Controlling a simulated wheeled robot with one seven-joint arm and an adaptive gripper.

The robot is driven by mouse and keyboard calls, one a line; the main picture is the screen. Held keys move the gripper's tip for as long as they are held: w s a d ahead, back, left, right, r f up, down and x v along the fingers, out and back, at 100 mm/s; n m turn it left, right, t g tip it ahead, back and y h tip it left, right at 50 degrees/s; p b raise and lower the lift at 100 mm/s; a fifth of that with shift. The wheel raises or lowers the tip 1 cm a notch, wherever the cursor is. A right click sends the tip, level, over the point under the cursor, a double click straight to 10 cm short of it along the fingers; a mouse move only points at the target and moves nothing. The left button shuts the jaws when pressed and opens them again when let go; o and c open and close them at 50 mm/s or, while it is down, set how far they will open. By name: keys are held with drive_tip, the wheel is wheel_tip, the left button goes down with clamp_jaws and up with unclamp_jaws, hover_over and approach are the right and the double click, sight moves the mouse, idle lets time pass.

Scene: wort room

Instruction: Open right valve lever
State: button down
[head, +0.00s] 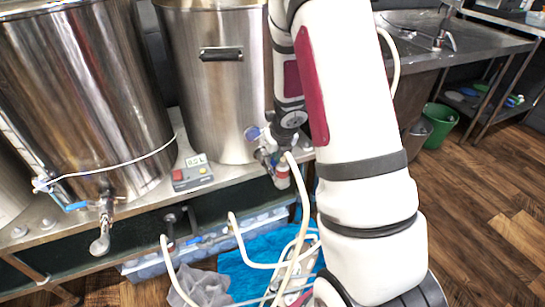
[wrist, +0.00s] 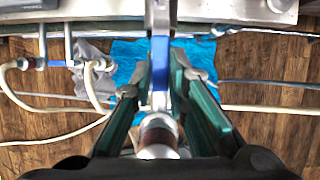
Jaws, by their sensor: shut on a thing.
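The right valve (head: 265,158) sits low on the front of the right steel kettle (head: 215,110) in the head view. Its blue lever (wrist: 160,84) runs lengthwise down the middle of the wrist view. My gripper (wrist: 162,72) has its two green-padded fingers on either side of this lever and is shut on it. The hose fitting (wrist: 158,135) shows below the lever, close to my gripper. In the head view, my arm and wrist cover much of the valve, and the finger contact is hidden there.
A left kettle (head: 85,100) has its own blue-handled valve (head: 75,206). A grey and red control box (head: 192,174) sits on the bench between them. White hoses (head: 300,215) hang in front, above a blue cloth (head: 255,270).

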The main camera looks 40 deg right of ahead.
drive_tip(key=shift+d, duration=0.1)
drive_tip(key=c, duration=1.6)
unclamp_jaws()
drive_tip(key=shift+o, duration=0.2)
drive_tip(key=shift+r, duration=0.15)
drive_tip(key=v, duration=1.1)
drive_tip(key=shift+r, duration=0.3)
drive_tip(key=shift+s, duration=0.15)
